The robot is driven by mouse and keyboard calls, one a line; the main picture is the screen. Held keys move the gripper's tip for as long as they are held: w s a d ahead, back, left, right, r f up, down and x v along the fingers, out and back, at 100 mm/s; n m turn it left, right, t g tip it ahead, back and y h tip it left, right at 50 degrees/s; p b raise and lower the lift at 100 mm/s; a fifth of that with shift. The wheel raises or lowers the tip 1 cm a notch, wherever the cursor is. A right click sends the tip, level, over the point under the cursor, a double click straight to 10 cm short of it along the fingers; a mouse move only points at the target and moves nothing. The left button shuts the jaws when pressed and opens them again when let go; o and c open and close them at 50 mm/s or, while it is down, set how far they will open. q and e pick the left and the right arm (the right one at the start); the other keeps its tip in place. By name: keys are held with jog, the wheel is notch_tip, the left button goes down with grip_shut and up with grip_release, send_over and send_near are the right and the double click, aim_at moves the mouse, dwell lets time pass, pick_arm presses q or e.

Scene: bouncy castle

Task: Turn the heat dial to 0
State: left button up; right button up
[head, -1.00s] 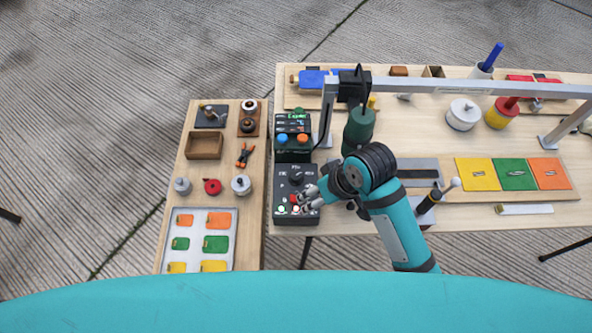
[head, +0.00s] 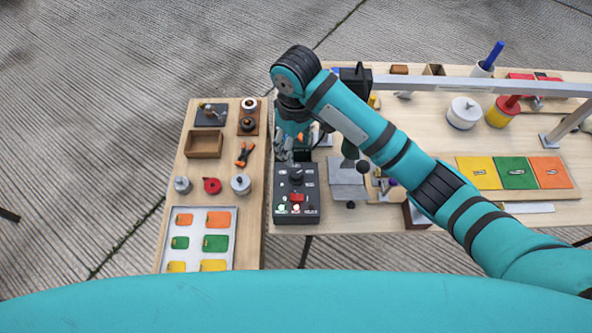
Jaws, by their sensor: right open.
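A black control box (head: 283,213) stands at the left end of the large table. It carries a black dial (head: 296,177), a red switch (head: 297,197) and small lights along its front edge. Its labels are too small to read, so I cannot tell which dial is the heat dial. A second control box (head: 303,155) stands just behind it, mostly hidden by my right arm, its display and knobs covered. My right gripper (head: 284,150) is open and points down over the left part of this rear box. Contact with it cannot be made out. My left gripper is out of view.
A narrow side table on the left holds a brown box (head: 204,145), an orange clamp (head: 244,153) and a tray (head: 200,252) of coloured pieces. A metal gantry beam (head: 470,88) crosses the large table. Yellow, green and orange panels (head: 515,173) lie at right.

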aim_at(296, 174)
notch_tip(296, 174, down, 12)
jog(key=shift+f+p, duration=0.15)
jog(key=shift+p, duration=0.3)
grip_shut()
dwell(0.4)
